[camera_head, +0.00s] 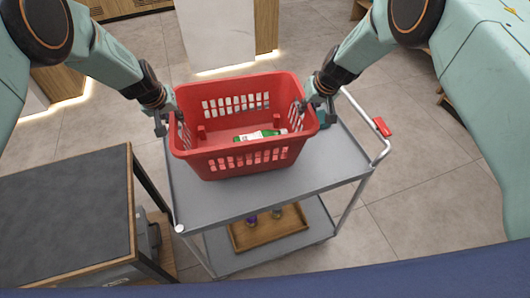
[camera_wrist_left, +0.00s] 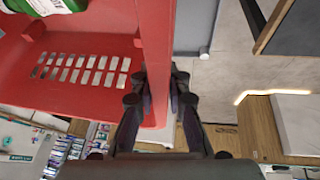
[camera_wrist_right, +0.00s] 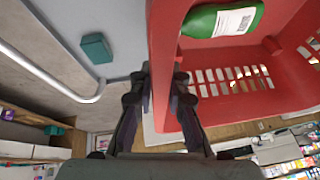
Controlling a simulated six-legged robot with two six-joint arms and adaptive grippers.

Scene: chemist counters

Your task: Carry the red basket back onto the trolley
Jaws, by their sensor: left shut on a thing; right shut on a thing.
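The red basket (camera_head: 235,165) is over the grey trolley (camera_head: 330,172), upright and roughly level. I cannot tell whether its base touches the trolley top. A green bottle with a white label (camera_head: 262,135) lies inside it; the bottle also shows in the right wrist view (camera_wrist_right: 222,20). My left gripper (camera_head: 170,112) is shut on the basket's left rim, and its fingers straddle the red wall in the left wrist view (camera_wrist_left: 158,95). My right gripper (camera_head: 311,104) is shut on the right rim, as the right wrist view (camera_wrist_right: 160,95) shows.
A teal block (camera_wrist_right: 97,47) sits on the trolley top beside the basket's right side. The trolley handle (camera_head: 370,130) has a red piece (camera_head: 382,126). A wooden tray (camera_head: 292,222) is on the lower shelf. A dark-topped table (camera_head: 65,205) stands close at left. Floor is clear at right.

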